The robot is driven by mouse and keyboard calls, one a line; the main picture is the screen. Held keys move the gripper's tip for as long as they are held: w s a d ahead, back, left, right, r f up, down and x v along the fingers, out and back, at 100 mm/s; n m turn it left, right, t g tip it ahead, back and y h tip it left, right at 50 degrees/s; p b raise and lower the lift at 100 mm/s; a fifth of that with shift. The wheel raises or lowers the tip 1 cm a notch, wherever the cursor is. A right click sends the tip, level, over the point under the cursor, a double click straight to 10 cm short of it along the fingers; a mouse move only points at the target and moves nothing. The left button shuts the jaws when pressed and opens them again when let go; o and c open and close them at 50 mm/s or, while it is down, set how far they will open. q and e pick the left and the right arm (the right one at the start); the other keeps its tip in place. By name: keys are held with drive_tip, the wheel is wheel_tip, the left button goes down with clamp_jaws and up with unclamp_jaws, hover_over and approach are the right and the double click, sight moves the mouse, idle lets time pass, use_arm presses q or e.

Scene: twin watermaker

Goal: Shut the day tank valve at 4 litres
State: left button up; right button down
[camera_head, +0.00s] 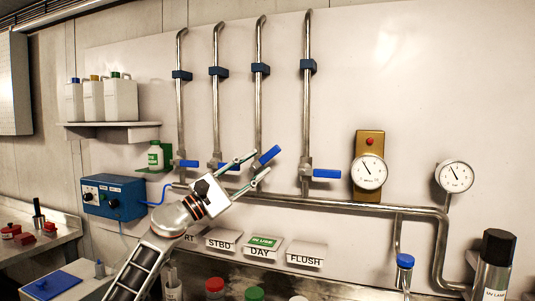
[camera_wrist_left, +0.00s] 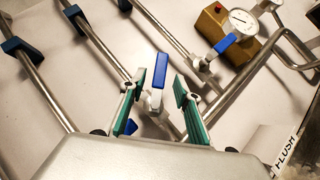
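The third pipe from the left carries the valve above the DAY label (camera_head: 260,252). Its blue handle (camera_head: 270,155) points up to the right at a slant, unlike the other level handles. My left gripper (camera_head: 258,163) is open at this valve, its two fingers apart. In the left wrist view the blue handle (camera_wrist_left: 160,70) stands in the gap between the green-padded fingertips of the left gripper (camera_wrist_left: 158,92), with space visible on both sides. A green IN USE tag (camera_head: 264,242) sits at the DAY label. My right gripper is not in view.
The FLUSH valve's blue handle (camera_head: 326,173) is level, to the right. The STBD handle (camera_head: 229,167) is close left, partly behind my gripper. Round gauges (camera_head: 369,171) (camera_head: 456,177) are on the wall; their readings are too small to tell. Bottles (camera_head: 215,287) stand below.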

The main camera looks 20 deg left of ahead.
sight(267, 157)
use_arm(q)
drive_tip(key=p+x, duration=0.1)
drive_tip(key=x, duration=0.5)
drive_tip(key=shift+d, duration=0.1)
clamp_jaws()
